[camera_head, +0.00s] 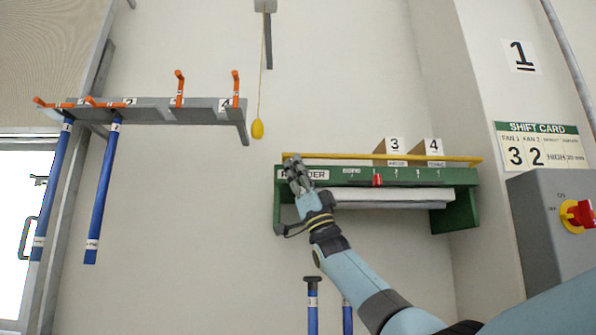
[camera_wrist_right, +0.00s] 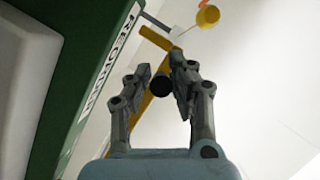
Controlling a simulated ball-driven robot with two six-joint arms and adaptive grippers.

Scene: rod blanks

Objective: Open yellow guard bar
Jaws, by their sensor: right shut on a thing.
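The yellow guard bar (camera_head: 400,157) runs level along the top front of the green feeder rack (camera_head: 458,216). My right gripper (camera_head: 293,163) is at the bar's left end, in front of the rack's label. In the right wrist view, its two fingers (camera_wrist_right: 161,78) close around a dark round knob (camera_wrist_right: 160,86). The yellow bar (camera_wrist_right: 141,107) passes right behind this knob, and the knob appears to belong to it. My left gripper is not in view.
A red slider (camera_head: 377,180) sits on the rack's front, with boxes marked 3 and 4 behind the bar. A yellow pull knob (camera_head: 257,129) hangs nearby. Blue rods (camera_head: 102,195) hang from a grey shelf (camera_head: 190,113) at left. A grey switch box (camera_head: 537,230) stands right.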

